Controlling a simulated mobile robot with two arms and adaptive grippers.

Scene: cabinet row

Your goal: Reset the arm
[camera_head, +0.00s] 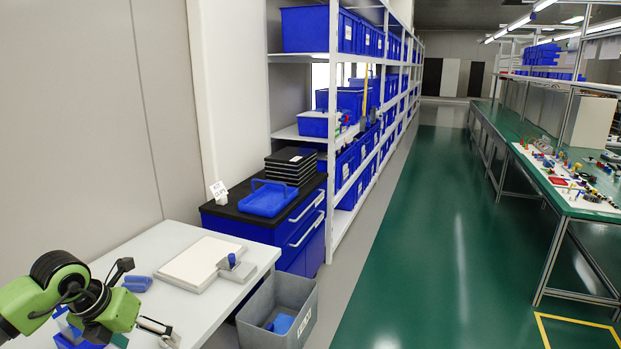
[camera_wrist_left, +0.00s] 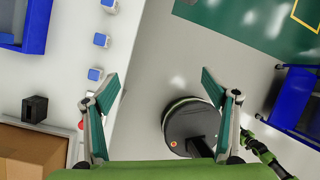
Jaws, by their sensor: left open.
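My left arm, green with black joints, comes in at the lower left of the head view. Its gripper (camera_head: 146,298) is over the near part of the white table (camera_head: 180,236). In the left wrist view the two fingers of the left gripper (camera_wrist_left: 160,82) are spread wide apart, with nothing between them. They point across the table edge, with the left finger over the white top and the right one over grey floor. My right gripper is not in view.
A white board (camera_head: 200,263) lies on the table. A grey bin (camera_head: 277,311) stands beside it on the floor. Behind are a blue cabinet with a blue tray (camera_head: 268,197) and shelves of blue bins. A brown box (camera_wrist_left: 30,152) shows in the wrist view. The green aisle is clear.

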